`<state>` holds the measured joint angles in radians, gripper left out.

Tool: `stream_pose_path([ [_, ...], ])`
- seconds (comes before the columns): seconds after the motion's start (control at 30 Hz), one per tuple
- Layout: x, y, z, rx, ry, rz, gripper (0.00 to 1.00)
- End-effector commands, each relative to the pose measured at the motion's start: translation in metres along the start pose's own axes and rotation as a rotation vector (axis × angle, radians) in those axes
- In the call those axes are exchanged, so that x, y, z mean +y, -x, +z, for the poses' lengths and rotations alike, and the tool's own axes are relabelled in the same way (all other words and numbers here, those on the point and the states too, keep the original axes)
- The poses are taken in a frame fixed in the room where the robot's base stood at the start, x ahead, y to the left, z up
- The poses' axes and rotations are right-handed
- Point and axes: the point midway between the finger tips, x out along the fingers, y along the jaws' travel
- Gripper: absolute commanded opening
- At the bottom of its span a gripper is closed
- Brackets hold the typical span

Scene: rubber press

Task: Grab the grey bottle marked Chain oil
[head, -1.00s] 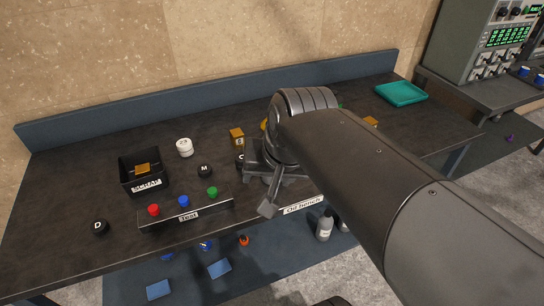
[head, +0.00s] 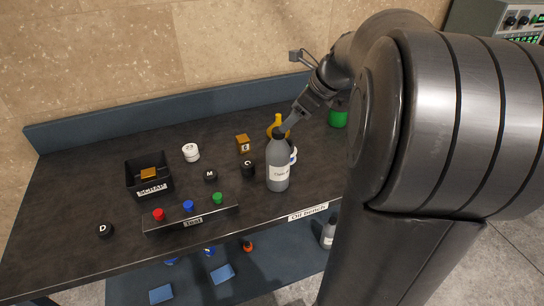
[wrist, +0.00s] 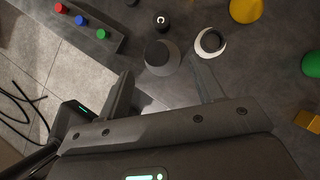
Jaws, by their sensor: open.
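The grey bottle (head: 278,172) stands upright near the front of the bench. Its white label is small, and its first word looks like "Chain". It has a dark cap, and in the wrist view I see the bottle (wrist: 157,55) from above, just ahead of my fingers. My gripper (head: 289,120) is at the height of the bottle's cap, coming from the upper right. In the wrist view the two fingers of my gripper (wrist: 163,84) are spread apart with nothing between them. The head view does not show clearly whether a finger touches the cap.
A white bottle (wrist: 210,42) stands close to the grey one, with a yellow bottle (head: 278,123) behind and a green container (head: 338,118) to the right. A black round piece (head: 248,169) and the button panel (head: 190,217) are to the left. Another grey bottle (head: 328,234) stands below the bench top.

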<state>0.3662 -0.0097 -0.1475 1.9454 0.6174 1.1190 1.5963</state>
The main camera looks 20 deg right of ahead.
Motion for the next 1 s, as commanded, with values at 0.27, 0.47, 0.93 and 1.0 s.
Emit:
stream_pose_path([
  [0.27, 0.001, -0.036, 0.0, 0.001, 0.003, 0.001, 0.61],
  [0.47, 0.004, -0.057, -0.002, 0.003, 0.005, 0.003, 0.61],
  [0.93, 0.005, -0.089, -0.002, 0.002, 0.006, 0.0, 0.61],
  [1.0, 0.005, -0.089, -0.002, 0.002, 0.006, 0.0, 0.58],
])
